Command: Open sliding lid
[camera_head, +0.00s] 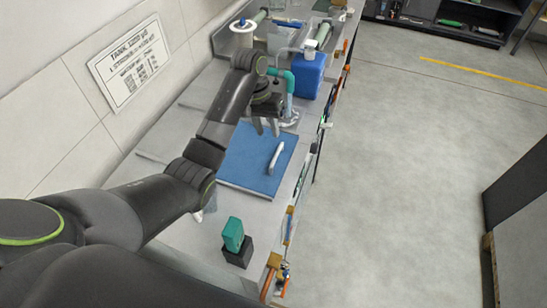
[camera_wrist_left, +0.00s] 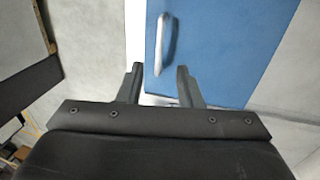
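The blue sliding lid (camera_head: 242,152) lies flat on the grey counter, with a pale bar handle (camera_head: 276,158) near its right edge. In the left wrist view the blue lid (camera_wrist_left: 215,45) fills the upper middle, and its handle (camera_wrist_left: 163,45) stands upright in the picture, beyond the fingers. My left gripper (camera_head: 267,128) is above the far part of the lid, apart from the handle. In the left wrist view its two fingers (camera_wrist_left: 158,85) are spread with nothing between them. My right gripper is in neither view.
A teal block on a black base (camera_head: 234,236) stands on the near counter. A blue container (camera_head: 308,75) and a teal pipe (camera_head: 287,80) stand beyond the lid. Tools hang along the counter's right edge. The floor (camera_head: 410,180) to the right is clear.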

